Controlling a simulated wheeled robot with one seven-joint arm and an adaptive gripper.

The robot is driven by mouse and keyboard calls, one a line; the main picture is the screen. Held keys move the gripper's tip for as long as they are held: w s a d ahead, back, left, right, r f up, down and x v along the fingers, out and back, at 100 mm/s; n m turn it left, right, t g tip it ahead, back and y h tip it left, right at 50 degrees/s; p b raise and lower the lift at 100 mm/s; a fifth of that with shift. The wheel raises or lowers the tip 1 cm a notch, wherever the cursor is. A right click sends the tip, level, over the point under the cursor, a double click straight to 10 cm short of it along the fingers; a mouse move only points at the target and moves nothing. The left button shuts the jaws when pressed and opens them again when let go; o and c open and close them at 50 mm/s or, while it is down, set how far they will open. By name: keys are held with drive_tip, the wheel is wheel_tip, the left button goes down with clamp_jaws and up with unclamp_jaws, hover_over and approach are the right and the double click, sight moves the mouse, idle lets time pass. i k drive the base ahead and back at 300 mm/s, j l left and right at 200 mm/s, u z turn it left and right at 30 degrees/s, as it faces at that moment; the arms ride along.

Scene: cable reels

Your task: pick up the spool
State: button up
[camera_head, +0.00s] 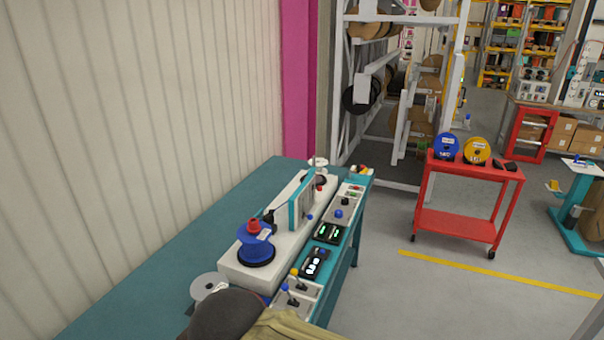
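Several spools show, and I cannot tell which one the task means. A blue spool (257,247) with a red knob on top sits upright on the white machine (233,268) on the teal bench. Another blue spool (446,146) and a yellow spool (476,151) stand on edge on top of the red cart (466,226) at the right. A pale grey reel (205,287) is at the near end of the machine, partly hidden. My gripper is not in view.
A dark rounded shape (228,316) and tan cloth-like shape (277,326) block the bottom view. The teal bench (170,265) runs along the ribbed wall. A dark item (505,166) lies on the cart. Grey floor (395,300) is clear before the cart; racks stand behind.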

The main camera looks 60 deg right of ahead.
sight(320, 161)
drive_tip(key=z, duration=2)
drive_tip(key=i+l+u, duration=0.15)
drive_tip(key=u, duration=0.2)
drive_tip(key=i+l+u, duration=0.5)
drive_tip(key=i+l, duration=0.2)
drive_tip(key=l, duration=0.25)
drive_tip(key=i+l+u, duration=0.2)
drive_tip(key=i+l, duration=0.2)
drive_tip(key=l, duration=0.25)
drive_tip(key=i+l, duration=0.2)
drive_tip(key=l, duration=0.15)
drive_tip(key=i+l, duration=0.15)
drive_tip(key=l, duration=0.25)
drive_tip(key=i+l, duration=0.2)
drive_tip(key=l, duration=0.15)
drive_tip(key=i+l, duration=0.15)
drive_tip(key=l, duration=0.2)
drive_tip(key=i+l, duration=0.2)
drive_tip(key=l, duration=0.2)
drive_tip(key=i+l+u, duration=0.1)
drive_tip(key=l, duration=0.25)
drive_tip(key=i+l, duration=0.4)
drive_tip(key=l, duration=0.35)
